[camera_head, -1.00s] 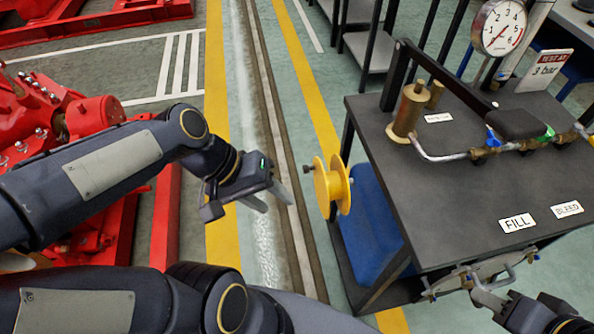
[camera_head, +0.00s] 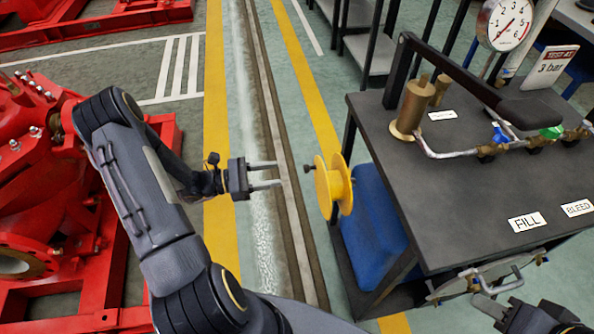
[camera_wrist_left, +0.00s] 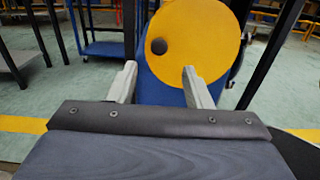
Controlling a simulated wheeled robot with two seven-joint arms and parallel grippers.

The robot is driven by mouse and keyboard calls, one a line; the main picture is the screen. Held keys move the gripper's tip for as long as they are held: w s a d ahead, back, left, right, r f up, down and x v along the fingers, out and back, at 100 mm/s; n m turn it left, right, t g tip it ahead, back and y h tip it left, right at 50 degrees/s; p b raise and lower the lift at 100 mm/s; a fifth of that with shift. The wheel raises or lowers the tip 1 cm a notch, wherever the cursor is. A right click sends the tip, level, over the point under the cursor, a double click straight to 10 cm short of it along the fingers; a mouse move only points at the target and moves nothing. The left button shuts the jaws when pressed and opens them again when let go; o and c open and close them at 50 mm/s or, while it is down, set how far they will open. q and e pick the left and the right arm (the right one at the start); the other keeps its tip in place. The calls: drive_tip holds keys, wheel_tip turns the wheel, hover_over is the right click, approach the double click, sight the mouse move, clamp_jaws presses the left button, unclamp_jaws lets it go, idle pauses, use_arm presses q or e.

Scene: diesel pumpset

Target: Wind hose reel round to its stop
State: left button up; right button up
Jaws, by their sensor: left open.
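The yellow hose reel (camera_head: 341,187) is mounted at the left side of the black bench, with a small dark crank knob (camera_head: 309,168) sticking out on its left. In the left wrist view the reel's yellow face (camera_wrist_left: 212,38) is ahead, and the knob (camera_wrist_left: 158,46) lies between the fingers' lines. My left gripper (camera_head: 279,174) is open and empty, pointing right at the reel, a short gap left of the knob. My right gripper (camera_head: 475,287) is at the bench's front edge, partly cut off; its finger state is unclear.
The black bench (camera_head: 450,210) carries a brass cylinder (camera_head: 411,108), a pump lever, pipes with valves, a pressure gauge (camera_head: 505,24) and FILL and BLEED labels. A blue tank (camera_head: 370,225) is beneath. Red machinery (camera_head: 30,150) stands left. The floor between is clear.

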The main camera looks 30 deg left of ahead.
use_arm(q)
drive_tip(key=x, duration=0.7)
drive_tip(key=shift+w+d+b, duration=0.25)
drive_tip(key=shift+w+b, duration=0.05)
drive_tip(key=shift+b, duration=0.15)
drive_tip(key=shift+f, duration=0.1)
clamp_jaws()
